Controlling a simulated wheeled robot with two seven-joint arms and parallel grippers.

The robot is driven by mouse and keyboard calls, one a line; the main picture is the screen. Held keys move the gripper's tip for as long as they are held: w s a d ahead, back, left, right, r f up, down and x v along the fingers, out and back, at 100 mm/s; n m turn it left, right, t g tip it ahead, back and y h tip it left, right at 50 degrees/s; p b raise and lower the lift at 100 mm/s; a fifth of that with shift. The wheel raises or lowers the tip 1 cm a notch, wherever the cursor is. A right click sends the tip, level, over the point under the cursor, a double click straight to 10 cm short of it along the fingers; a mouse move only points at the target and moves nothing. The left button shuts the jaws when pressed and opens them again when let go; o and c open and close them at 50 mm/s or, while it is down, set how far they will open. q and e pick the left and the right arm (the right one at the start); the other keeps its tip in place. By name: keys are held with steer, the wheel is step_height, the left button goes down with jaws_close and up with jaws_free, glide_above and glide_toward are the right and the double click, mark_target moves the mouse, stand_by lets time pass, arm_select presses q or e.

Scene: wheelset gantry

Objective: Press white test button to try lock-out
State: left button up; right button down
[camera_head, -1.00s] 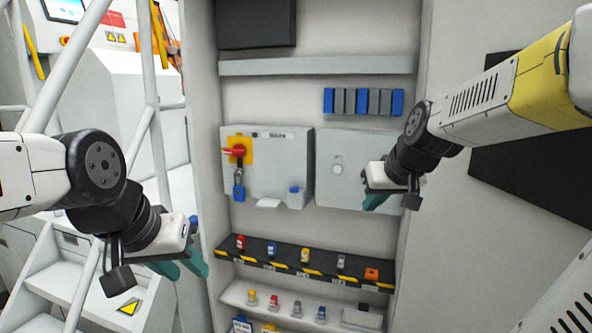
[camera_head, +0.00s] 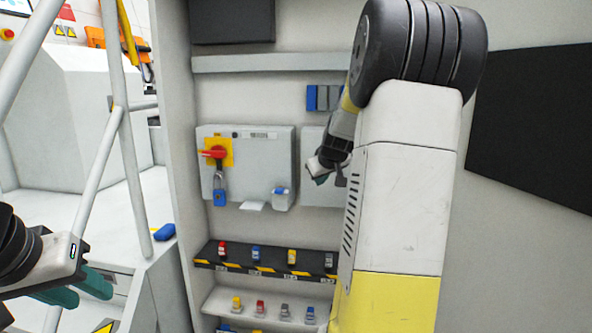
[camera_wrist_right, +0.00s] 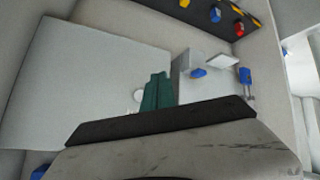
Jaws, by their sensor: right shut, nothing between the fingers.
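The white round button (camera_wrist_right: 138,95) shows in the right wrist view on a pale grey box (camera_wrist_right: 85,75), beside my right fingertips; I cannot tell whether they touch. In the head view my right arm hides the button and most of that box (camera_head: 311,165). My right gripper (camera_head: 320,180) is shut and empty in front of the box; its teal fingers also show in the right wrist view (camera_wrist_right: 157,82). A red switch handle (camera_head: 213,153) on a yellow plate holds a blue padlock (camera_head: 219,196). My left gripper (camera_head: 82,290) is open and empty at lower left.
A left grey box (camera_head: 250,165) carries the switch and a small holder with a blue top (camera_head: 281,195). Below, a striped shelf (camera_head: 270,268) holds several small coloured padlocks. White stair rails (camera_head: 110,150) stand at left. A blue object (camera_head: 164,232) lies on a white surface.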

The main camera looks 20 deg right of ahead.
steer(key=w+d, duration=0.4)
steer(key=w, duration=0.3)
steer(key=shift+w+d, duration=0.2)
steer(key=shift+d, duration=0.15)
steer(key=shift+w+d, duration=0.1)
steer(key=shift+w, duration=0.05)
stand_by(1.9)
steer(key=shift+w+d, duration=0.1)
steer(key=shift+w, duration=0.1)
steer(key=shift+w+d, duration=0.25)
steer(key=shift+w, duration=0.1)
stand_by(0.7)
stand_by(0.3)
steer(key=shift+s+a, duration=0.5)
steer(key=shift+s, duration=0.2)
